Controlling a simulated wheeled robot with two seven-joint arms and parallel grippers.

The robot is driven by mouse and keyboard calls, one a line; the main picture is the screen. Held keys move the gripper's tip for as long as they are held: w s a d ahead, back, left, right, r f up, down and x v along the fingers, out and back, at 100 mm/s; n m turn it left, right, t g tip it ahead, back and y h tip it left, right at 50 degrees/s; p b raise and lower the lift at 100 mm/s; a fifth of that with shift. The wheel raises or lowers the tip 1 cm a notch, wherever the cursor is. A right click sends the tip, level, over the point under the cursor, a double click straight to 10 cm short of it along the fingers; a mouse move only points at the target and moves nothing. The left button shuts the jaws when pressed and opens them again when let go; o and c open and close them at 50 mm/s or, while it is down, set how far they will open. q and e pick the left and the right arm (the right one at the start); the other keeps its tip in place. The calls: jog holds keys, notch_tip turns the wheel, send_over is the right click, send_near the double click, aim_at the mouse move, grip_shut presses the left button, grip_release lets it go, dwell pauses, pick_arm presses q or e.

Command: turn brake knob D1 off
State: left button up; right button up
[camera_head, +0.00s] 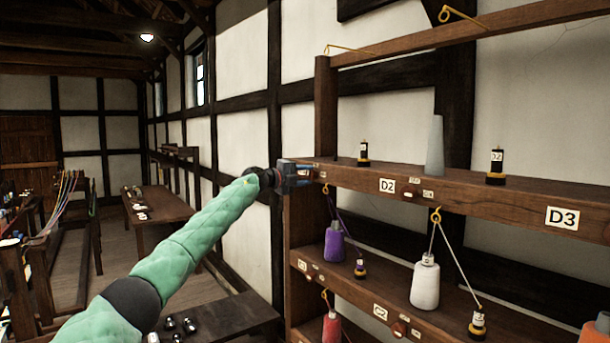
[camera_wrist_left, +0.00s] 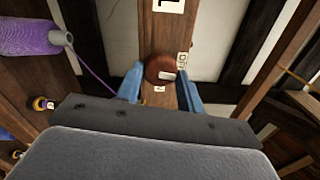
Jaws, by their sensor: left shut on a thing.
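My left gripper (camera_head: 306,172) reaches the left end of the labelled shelf board in the head view. In the left wrist view its two blue fingers stand on either side of a round, dark red-brown knob (camera_wrist_left: 158,66) and are shut on it. The knob carries a pale mark on its face. A partly cut-off label ending in "1" (camera_wrist_left: 168,5) is on the same board. Small white tags sit beside and below the knob; their lettering is hard to read. In the head view the gripper hides this knob. My right gripper is not in view.
The wooden rack (camera_head: 460,195) has boards labelled D2 (camera_head: 387,186) and D3 (camera_head: 562,217). A purple bobbin (camera_head: 334,243) and a white bobbin (camera_head: 425,284) stand on the lower shelf with threads running up. A grey cone (camera_head: 435,147) stands above. A table (camera_head: 160,205) is further left.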

pick_arm(q)
jog(key=shift+a+r+n, duration=0.1)
jog(key=shift+r+n, duration=0.05)
jog(key=shift+n, duration=0.55)
jog(key=shift+n+p, duration=0.3)
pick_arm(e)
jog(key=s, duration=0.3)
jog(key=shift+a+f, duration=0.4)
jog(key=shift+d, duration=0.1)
